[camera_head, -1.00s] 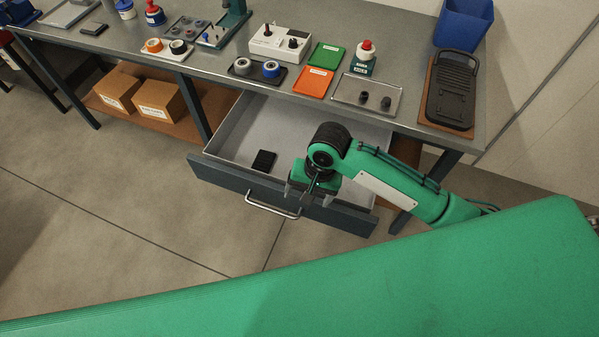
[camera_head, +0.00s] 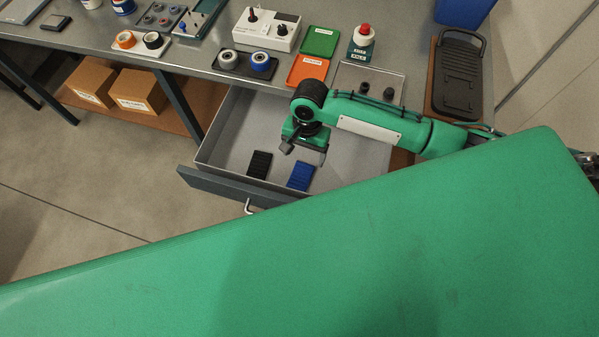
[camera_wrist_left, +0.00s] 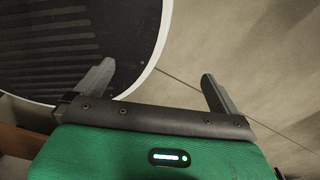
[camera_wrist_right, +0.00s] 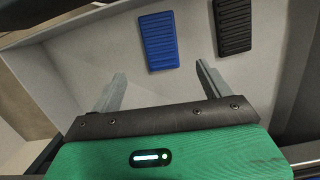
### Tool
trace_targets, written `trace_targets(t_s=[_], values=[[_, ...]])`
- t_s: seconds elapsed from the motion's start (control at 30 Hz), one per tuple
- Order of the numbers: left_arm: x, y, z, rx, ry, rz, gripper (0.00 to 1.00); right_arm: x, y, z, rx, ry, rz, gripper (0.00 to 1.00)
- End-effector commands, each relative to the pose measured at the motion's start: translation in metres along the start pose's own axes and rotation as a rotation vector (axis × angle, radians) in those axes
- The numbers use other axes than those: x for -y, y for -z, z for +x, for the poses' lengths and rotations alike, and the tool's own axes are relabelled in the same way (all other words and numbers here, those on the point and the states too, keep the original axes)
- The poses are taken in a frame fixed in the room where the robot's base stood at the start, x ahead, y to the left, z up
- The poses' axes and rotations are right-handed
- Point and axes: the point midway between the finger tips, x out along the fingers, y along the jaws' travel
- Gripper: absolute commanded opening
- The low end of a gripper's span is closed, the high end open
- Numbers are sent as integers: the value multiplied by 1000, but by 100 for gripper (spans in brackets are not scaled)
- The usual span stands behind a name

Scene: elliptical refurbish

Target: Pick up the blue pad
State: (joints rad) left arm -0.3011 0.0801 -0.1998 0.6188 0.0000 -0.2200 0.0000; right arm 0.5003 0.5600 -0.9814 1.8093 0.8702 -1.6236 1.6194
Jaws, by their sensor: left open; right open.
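The blue pad (camera_head: 301,175) lies flat on the floor of the open drawer (camera_head: 226,148), to the right of a black pad (camera_head: 259,165). In the right wrist view the blue pad (camera_wrist_right: 158,40) is ahead of and between the fingers of my right gripper (camera_wrist_right: 158,85), apart from them. My right gripper (camera_head: 304,150) is open and empty above the drawer, just behind the blue pad in the head view. My left gripper (camera_wrist_left: 155,85) is open and empty; the head view does not show it.
The bench above holds an orange tray (camera_head: 307,71), a green tray (camera_head: 319,41), a red button box (camera_head: 362,41) and a black pedal (camera_head: 457,75). The drawer walls surround the pads. The left wrist view shows a dark ribbed round surface (camera_wrist_left: 60,45) close by.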

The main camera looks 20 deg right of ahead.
Motion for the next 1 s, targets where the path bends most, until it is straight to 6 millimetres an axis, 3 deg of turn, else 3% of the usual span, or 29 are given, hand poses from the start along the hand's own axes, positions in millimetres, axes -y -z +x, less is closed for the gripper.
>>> trace_targets(t_s=[0.1,0.2,0.5,0.7,1.0], values=[[-3,-19,-4,25,-3,0,100,0,-1,21,1,-2,1,80],[-4,-21,-5,28,-4,0,100,0,-1,33,1,0,0,80],[2,16,-14,-20,2,0,100,0,-5,59,0,-2,-1,80],[1,13,-18,-16,1,0,100,0,-7,87,0,-1,-1,80],[-1,0,-18,2,-1,0,100,0,-7,92,-1,1,-1,78]])
